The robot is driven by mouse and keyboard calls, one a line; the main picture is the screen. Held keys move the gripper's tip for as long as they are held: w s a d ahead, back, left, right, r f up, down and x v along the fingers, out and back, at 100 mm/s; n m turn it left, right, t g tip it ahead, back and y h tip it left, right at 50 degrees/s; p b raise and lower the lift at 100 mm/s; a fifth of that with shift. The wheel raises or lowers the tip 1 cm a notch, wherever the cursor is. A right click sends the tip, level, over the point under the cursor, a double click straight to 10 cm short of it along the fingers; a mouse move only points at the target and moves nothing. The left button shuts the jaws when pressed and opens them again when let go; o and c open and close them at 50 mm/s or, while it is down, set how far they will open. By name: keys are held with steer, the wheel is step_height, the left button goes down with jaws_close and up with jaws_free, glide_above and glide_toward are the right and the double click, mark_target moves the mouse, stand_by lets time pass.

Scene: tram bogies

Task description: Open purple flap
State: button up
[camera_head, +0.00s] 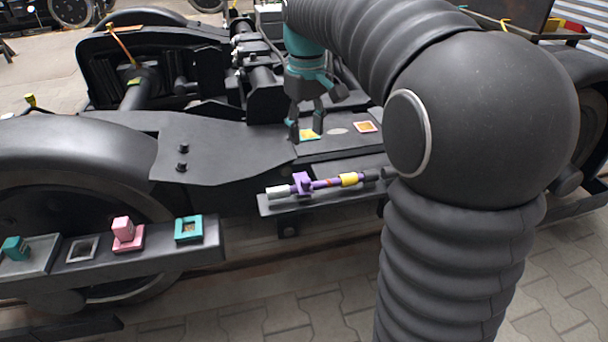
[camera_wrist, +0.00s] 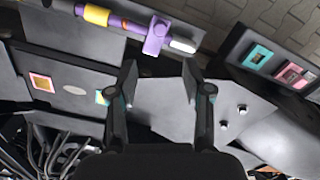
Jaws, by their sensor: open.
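In the wrist view the purple flap (camera_wrist: 155,36) shows near the top, ahead of the fingers. My gripper (camera_head: 307,133) points down over the bogie's dark plate, behind the flap in the head view. In the wrist view my gripper (camera_wrist: 160,78) has its two fingers spread apart with nothing between them. The flap is apart from the fingers.
A left ledge (camera_head: 150,258) bears a pink block (camera_head: 123,231) and a teal frame (camera_head: 189,228). Wheels and bogie parts surround the plate.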

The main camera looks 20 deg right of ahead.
mark_target(306, 180)
step_height(306, 180, down, 13)
steer(key=shift+r+b, duration=0.1)
steer(key=shift+b, duration=1.15)
jaws_close()
